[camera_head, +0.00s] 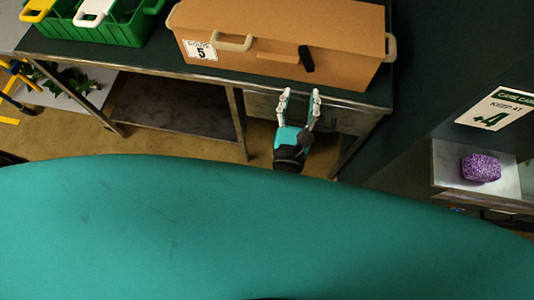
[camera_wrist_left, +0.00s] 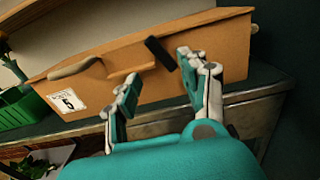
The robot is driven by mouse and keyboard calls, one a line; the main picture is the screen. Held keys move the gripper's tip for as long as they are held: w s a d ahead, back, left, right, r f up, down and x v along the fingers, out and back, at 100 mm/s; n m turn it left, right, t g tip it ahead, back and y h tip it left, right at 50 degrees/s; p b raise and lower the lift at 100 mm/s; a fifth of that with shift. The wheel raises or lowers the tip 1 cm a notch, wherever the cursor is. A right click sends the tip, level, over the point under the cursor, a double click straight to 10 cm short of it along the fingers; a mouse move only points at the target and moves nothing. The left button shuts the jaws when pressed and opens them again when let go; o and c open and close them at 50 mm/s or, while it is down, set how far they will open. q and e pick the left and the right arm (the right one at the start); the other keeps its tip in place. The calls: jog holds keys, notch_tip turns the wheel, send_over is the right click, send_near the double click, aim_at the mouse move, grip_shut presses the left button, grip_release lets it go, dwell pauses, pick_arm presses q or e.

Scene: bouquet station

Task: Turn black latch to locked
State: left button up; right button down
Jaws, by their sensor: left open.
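The black latch (camera_head: 306,59) sits on the front face of a tan box (camera_head: 345,76) marked 5. In the head view it stands nearly upright with a slight tilt, just right of a flat tan tab. In the left wrist view the black latch (camera_wrist_left: 160,53) slants and shows between my fingertips, farther away. My left gripper (camera_head: 301,94) is open and empty, in front of and below the latch at the table's front edge, apart from the box. The left wrist view also shows its open fingers (camera_wrist_left: 157,70). My right gripper is in neither view.
The box stands on a dark table (camera_head: 150,60) with a metal front edge. A green crate (camera_head: 125,28) with white and yellow parts stands to its left. At right, a purple textured object (camera_head: 480,168) rests on a ledge below a sign (camera_head: 497,108).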

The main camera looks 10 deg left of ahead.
pick_arm(q)
jog(key=s+b, duration=0.1)
jog(key=s, duration=0.6)
jog(key=s+a+f+n+g, duration=0.1)
jog(key=f+n+g, duration=0.1)
jog(key=f, duration=0.9)
jog(key=s+a+f+n+g+b, duration=0.1)
jog(key=a+f+n+g, duration=0.1)
jog(key=f, duration=0.9)
jog(key=s+a+f+n+g+b, duration=0.1)
jog(key=f+n+g, duration=0.3)
jog(key=f, duration=0.7)
jog(key=shift+s+a+f+n+h, duration=0.2)
jog(key=shift+s+a+n+h, duration=0.15)
jog(key=shift+a+n, duration=0.25)
